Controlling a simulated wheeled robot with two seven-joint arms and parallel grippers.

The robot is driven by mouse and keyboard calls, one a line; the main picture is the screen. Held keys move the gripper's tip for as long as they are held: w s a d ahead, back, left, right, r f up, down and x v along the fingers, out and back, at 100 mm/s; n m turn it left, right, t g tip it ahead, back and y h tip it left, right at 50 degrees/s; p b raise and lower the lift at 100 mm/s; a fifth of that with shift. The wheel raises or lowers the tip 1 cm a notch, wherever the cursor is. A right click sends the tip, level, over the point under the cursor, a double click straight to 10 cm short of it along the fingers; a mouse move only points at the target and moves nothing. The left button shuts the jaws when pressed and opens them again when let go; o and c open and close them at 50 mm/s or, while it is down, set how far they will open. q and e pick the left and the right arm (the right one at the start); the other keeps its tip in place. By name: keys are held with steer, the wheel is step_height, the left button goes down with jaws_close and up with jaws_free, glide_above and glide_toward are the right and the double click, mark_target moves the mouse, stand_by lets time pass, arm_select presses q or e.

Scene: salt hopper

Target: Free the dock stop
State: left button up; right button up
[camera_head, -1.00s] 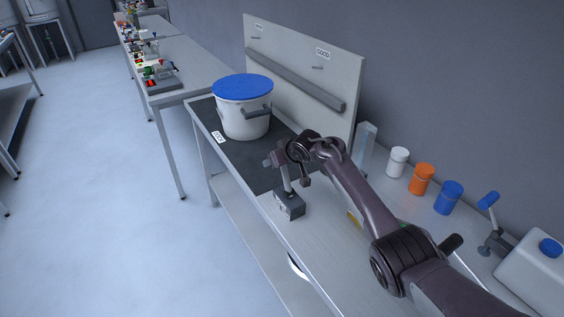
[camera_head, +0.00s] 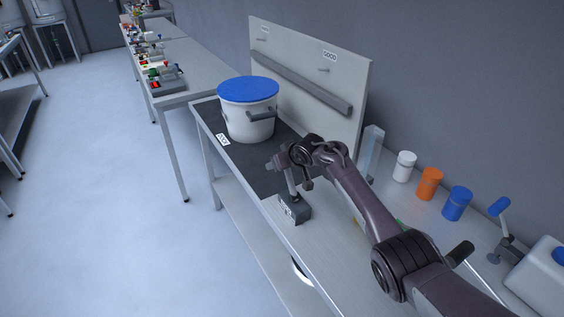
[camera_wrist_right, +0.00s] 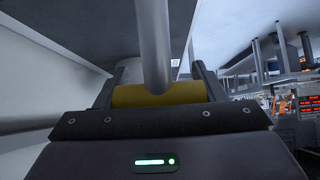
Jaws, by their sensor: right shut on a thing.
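A small dark grey box (camera_head: 294,208), which looks like the dock stop, stands at the front edge of the bench, with a grey rod rising from it. My right gripper (camera_head: 281,163) is at the top of that rod, above the box. In the right wrist view, its fingers close around a yellow handle (camera_wrist_right: 182,94), with a grey rod (camera_wrist_right: 154,45) meeting the handle. My right gripper is shut on this handle. Its grip is too small to make out in the head view. My left gripper is not in view.
A white pot (camera_head: 250,125) with a blue lid stands on the dark mat (camera_head: 249,174), left of the box. A grey panel (camera_head: 347,72) stands behind it. White (camera_head: 403,168), orange (camera_head: 429,185) and blue (camera_head: 456,205) jars line the wall. The floor (camera_head: 100,220) is clear.

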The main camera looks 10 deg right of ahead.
steer(key=shift+s+f, duration=0.35)
steer(key=shift+f, duration=0.45)
steer(key=o, duration=1.1)
steer(key=shift+o, duration=1.4)
steer(key=shift+w+r, duration=0.1)
steer(key=shift+w, duration=0.15)
steer(key=shift+r, duration=0.1)
steer(key=shift+r, duration=0.2)
step_height(320, 180, up, 5)
glide_above(291, 181)
